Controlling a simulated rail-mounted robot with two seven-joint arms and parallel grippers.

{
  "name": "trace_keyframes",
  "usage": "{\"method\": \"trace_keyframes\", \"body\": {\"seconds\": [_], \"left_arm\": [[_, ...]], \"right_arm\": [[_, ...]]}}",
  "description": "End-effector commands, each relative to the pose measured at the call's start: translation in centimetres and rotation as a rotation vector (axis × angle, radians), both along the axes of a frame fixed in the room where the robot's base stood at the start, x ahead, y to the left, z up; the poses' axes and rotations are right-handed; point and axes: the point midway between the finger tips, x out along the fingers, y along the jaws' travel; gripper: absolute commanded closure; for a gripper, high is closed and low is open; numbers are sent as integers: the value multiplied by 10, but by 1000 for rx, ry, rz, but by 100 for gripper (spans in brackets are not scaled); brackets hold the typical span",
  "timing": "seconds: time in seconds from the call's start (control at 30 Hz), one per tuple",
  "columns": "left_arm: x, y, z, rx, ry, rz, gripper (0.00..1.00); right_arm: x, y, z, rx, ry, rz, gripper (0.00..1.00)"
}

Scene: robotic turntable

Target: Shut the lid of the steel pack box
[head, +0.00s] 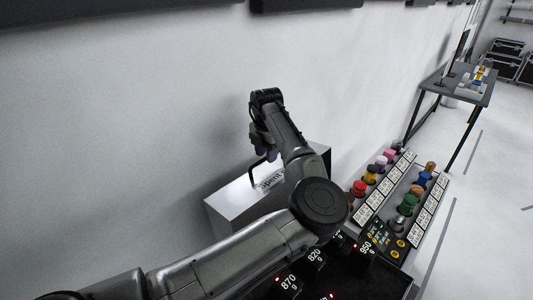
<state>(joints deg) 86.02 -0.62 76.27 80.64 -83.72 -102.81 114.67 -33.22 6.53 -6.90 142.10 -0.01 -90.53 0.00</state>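A pale steel box (232,205) stands against the wall in the middle of the head view. Its pale top face carries dark lettering, partly hidden by my arm, and a thin black handle (252,181). I cannot tell from this angle whether this is the lid lying shut. My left gripper (262,148) is over the back of the box, close to the handle. Its fingers are dark and partly hidden by the wrist, so their opening and any contact are unclear. My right gripper is out of view.
Right of the box is a rack (371,207) of coloured knobbed items with white labels. Black units with lit weight readouts (289,282) are in front. A dark table (458,84) stands farther back right, with black cases (506,47) beyond. The floor at right is clear.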

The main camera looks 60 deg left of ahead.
Motion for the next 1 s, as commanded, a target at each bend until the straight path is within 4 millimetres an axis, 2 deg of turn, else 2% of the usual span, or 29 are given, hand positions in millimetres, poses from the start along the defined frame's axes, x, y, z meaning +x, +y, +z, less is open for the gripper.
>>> {"method": "trace_keyframes", "body": {"seconds": [0.4,0.8,1.0], "left_arm": [[0,0,-5,0,0,0,62],[0,0,-5,0,0,0,100],[0,0,-4,0,0,0,100]], "right_arm": [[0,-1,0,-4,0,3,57],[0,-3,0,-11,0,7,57],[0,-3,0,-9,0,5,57]]}}
